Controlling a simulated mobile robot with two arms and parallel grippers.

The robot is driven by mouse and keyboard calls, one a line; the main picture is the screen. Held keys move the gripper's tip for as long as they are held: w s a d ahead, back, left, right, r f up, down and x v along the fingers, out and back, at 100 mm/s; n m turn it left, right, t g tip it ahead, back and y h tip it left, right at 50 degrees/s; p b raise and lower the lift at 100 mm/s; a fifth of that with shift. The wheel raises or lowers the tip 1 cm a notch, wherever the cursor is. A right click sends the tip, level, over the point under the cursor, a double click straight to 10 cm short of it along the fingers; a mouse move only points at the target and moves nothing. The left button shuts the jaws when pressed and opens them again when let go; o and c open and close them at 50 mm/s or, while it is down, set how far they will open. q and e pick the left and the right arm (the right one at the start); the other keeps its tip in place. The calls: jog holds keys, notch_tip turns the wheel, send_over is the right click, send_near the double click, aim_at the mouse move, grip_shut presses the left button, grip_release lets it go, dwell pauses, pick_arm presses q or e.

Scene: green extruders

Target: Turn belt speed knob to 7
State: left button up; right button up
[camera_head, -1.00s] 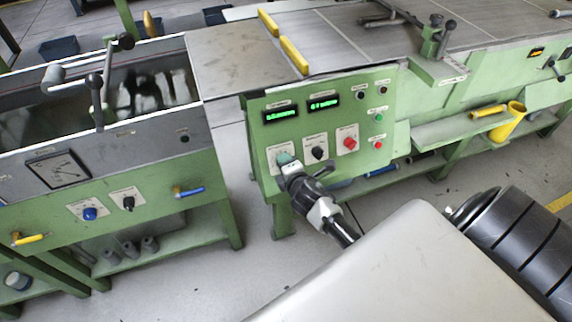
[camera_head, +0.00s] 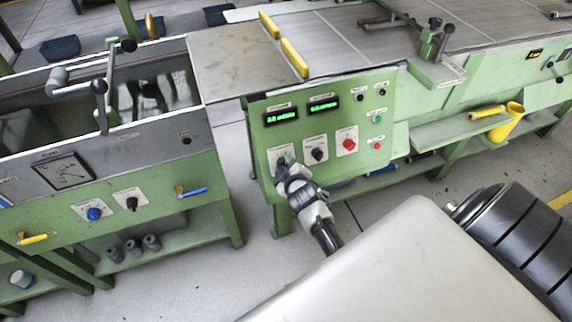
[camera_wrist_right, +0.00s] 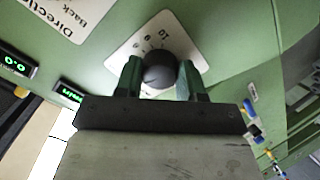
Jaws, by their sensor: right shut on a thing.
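The belt speed knob is a dark round knob (camera_wrist_right: 160,72) on a white dial plate with numbers (camera_wrist_right: 159,35) in the right wrist view. The visible numbers run up to 10; the knob's pointer is hard to read. My right gripper (camera_wrist_right: 161,80) has its two green fingers on either side of the knob and is shut on it. In the head view my right gripper (camera_head: 286,164) meets the lower left of the green control panel (camera_head: 335,110) and hides most of the knob. My left gripper is not in view.
A black knob (camera_head: 317,154) and a red knob (camera_head: 348,145) sit to the right on the panel, with green displays (camera_head: 282,116) above. A green tank unit (camera_head: 120,165) with a gauge (camera_head: 62,172) stands at left. A roller (camera_head: 515,240) is at lower right.

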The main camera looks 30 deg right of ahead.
jog(key=m+p, duration=0.1)
jog(key=m, duration=0.3)
jog(key=shift+m+p, duration=0.3)
jog(key=shift+m, duration=0.1)
jog(key=shift+m+g+p, duration=0.3)
jog(key=shift+m+p, duration=0.35)
jog(key=shift+m, duration=1.15)
jog(key=o, duration=0.9)
